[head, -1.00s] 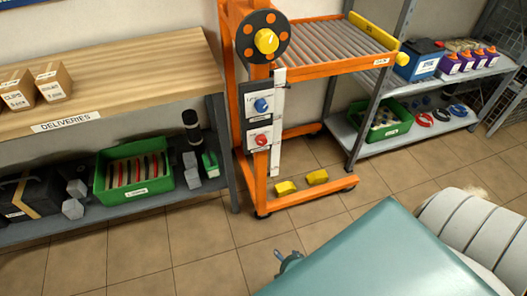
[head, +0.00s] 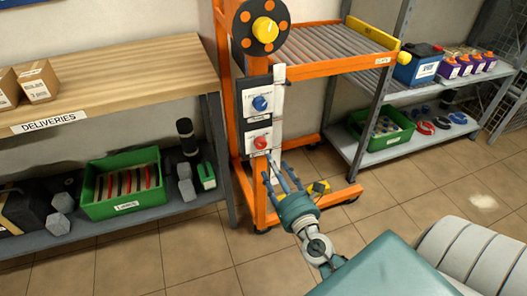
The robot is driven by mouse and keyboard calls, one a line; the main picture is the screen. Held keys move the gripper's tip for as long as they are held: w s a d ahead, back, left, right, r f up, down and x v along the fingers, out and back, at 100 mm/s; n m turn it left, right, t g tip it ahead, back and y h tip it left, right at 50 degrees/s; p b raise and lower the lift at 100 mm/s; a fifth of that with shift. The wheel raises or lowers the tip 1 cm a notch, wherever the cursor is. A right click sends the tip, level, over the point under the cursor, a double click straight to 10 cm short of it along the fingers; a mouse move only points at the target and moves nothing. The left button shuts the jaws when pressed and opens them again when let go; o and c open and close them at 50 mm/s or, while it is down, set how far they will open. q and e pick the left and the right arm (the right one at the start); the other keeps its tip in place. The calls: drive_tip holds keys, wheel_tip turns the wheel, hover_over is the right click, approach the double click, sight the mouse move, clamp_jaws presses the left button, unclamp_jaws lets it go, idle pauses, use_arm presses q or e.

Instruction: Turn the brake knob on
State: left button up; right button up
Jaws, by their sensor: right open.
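The orange lift cart's post carries two knobs on white plates. The blue knob (head: 260,103) is on the upper plate and the red knob (head: 260,142) is on the lower plate. Their labels are too small to read, so I cannot tell which is the brake knob. My right gripper (head: 277,174) is open and empty, fingers pointing up towards the post, just below the red knob in the picture. I see no contact with either knob. My left gripper is out of view.
A black disc with a yellow hub (head: 263,28) tops the post, beside a roller deck (head: 325,50). A wooden deliveries bench (head: 120,75) stands at left, a metal shelf with batteries (head: 440,70) at right. The tiled floor (head: 190,255) is clear in front.

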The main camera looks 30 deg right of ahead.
sight(262, 146)
drive_tip(key=p+x, duration=0.1)
drive_tip(key=x, duration=0.8)
drive_tip(key=shift+s, duration=0.1)
drive_tip(key=shift+w+d, duration=0.2)
drive_tip(key=shift+w, duration=0.3)
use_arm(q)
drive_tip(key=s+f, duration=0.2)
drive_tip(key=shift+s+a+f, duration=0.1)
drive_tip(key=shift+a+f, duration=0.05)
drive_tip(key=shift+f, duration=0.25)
use_arm(e)
drive_tip(key=c, duration=1.2)
